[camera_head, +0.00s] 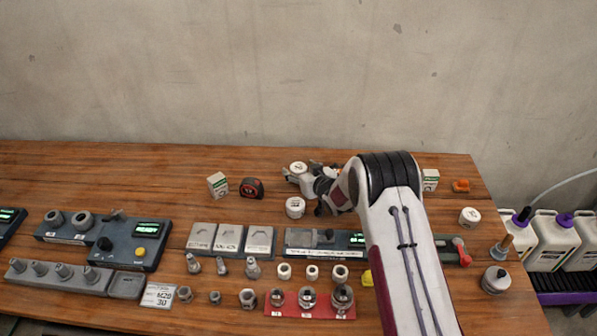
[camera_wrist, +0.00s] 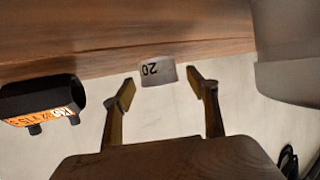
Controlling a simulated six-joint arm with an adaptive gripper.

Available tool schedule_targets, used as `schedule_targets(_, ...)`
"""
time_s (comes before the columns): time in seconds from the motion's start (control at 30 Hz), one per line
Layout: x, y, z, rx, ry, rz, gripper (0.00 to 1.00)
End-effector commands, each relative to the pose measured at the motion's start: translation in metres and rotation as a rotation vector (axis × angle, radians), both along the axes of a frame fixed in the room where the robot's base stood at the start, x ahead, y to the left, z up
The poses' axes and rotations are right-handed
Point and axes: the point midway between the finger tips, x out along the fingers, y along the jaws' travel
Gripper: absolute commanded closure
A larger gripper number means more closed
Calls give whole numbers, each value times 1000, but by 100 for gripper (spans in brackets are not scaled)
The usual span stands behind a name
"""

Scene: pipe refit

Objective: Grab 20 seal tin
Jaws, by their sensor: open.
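A small pale tin (camera_wrist: 158,71) with a dark "20" on its side shows in the wrist view, upside down in that picture. My gripper (camera_wrist: 163,87) is open, with one finger on each side in line with the tin. No contact between the fingers and the tin can be made out. In the head view, a white-lidded tin (camera_head: 298,167) stands at my gripper (camera_head: 304,174), partly hidden by it. Its lid mark is too small to read surely.
Another white tin (camera_head: 295,207) stands close in front of my gripper. A tape measure (camera_head: 252,188) and a small box (camera_head: 217,185) are to the left. A white tin (camera_head: 469,216) stands at the right. A large grey body (camera_wrist: 292,45) fills the right of the wrist view.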

Motion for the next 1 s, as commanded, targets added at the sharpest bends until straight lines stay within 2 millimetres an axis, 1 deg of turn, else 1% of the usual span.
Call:
schedule_targets(0.07,0,0,0,0,0,0,42)
schedule_targets(0.1,0,0,0,0,0,0,52)
schedule_targets(0.17,0,0,0,0,0,0,68)
schedule_targets(0.2,0,0,0,0,0,0,78)
schedule_targets(0.23,0,0,0,0,0,0,83)
schedule_targets(0.67,0,0,3,0,-1,0,84)
schedule_targets(0.87,0,0,15,2,-1,0,84)
schedule_targets(1.0,0,0,29,1,-2,0,84)
